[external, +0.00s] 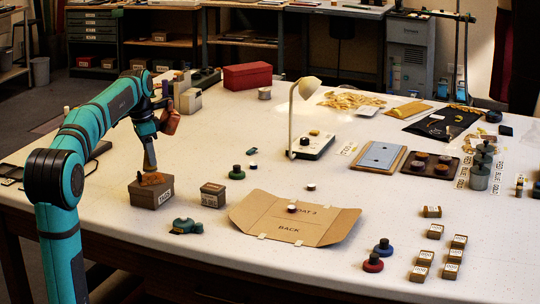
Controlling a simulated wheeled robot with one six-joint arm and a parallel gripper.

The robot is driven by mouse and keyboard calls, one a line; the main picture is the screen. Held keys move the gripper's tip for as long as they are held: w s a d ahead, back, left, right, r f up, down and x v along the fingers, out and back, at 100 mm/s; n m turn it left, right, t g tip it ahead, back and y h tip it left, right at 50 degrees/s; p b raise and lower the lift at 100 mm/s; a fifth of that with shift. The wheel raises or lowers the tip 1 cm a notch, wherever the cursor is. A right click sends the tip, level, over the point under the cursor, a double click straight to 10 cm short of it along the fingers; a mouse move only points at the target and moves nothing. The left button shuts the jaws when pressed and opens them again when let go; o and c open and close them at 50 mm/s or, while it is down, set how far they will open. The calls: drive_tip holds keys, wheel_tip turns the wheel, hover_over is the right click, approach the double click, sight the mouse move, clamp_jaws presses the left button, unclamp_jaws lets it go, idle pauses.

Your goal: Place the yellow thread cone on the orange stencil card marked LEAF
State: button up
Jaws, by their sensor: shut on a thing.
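My gripper (148,142) hangs at the left of the table, pointing down, shut on a dull yellow, cone-like thing, which looks like the yellow thread cone (150,161). The cone is upright, with its wider end down. Right below it, a small orange-brown patch, apparently the orange stencil card (152,179), lies on top of a brown box (150,194) with a white label. The marking on the card is too small to read. I cannot tell whether the cone's base touches the card or hangs just above it. The fingertips are small and partly lost against the cone.
A smaller labelled box (213,196) stands right of the brown box. A teal tool (187,226) lies in front. A brown cardboard pattern (294,218) fills the middle front. A white lamp (292,115) stands behind. Several small labelled boxes are at right.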

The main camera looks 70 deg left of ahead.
drive_tip(key=shift+f, duration=1.3)
drive_tip(key=o, duration=1)
drive_tip(key=shift+f, duration=0.1)
drive_tip(key=r, duration=0.4)
drive_tip(key=s+r, duration=0.1)
drive_tip(key=r, duration=0.7)
drive_tip(key=shift+s, duration=0.4)
